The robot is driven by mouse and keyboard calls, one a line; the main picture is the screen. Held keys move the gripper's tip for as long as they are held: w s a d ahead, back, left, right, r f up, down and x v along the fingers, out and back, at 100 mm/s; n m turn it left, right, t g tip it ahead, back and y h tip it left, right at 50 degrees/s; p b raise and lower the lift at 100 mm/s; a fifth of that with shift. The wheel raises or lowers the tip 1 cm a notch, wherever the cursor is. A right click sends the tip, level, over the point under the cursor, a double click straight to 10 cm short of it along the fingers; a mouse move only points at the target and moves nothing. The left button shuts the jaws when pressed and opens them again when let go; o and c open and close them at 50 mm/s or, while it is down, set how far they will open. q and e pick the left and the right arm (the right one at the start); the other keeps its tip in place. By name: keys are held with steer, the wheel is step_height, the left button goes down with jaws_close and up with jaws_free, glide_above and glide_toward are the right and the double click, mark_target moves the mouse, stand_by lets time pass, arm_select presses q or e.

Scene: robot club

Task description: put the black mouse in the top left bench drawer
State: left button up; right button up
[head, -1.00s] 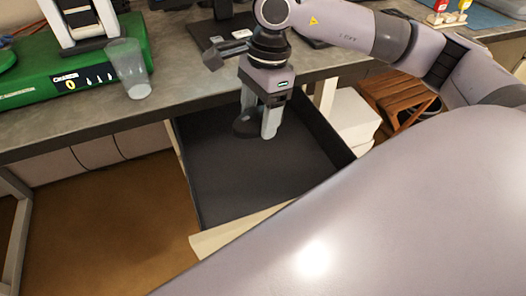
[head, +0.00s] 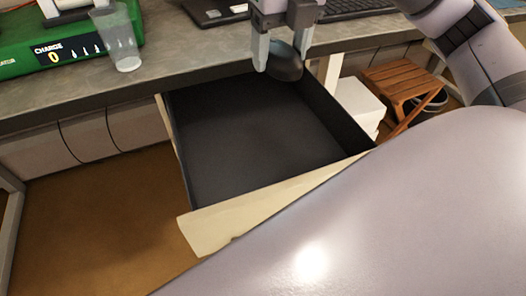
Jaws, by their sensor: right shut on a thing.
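The black mouse (head: 285,62) is between the fingers of my right gripper (head: 281,60), which is shut on it. The gripper holds it above the back part of the open bench drawer (head: 255,150). The drawer has a dark, empty-looking inside and a pale front panel (head: 262,212). It is pulled out from under the grey bench top (head: 190,60). My left gripper is not in view.
A clear plastic cup (head: 118,42) and a green charging station (head: 55,50) stand on the bench at left. A black keyboard (head: 350,8) lies at the back. A wooden stool (head: 400,82) and a white box (head: 358,103) are right of the drawer.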

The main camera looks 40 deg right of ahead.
mark_target(275, 146)
steer(key=shift+d+f+m, duration=0.1)
steer(key=shift+f+m, duration=0.2)
step_height(275, 146, down, 19)
steer(key=b, duration=0.3)
steer(key=shift+f, duration=0.1)
steer(key=shift+f, duration=0.15)
steer(key=o, duration=1.1)
steer(key=shift+b, duration=0.3)
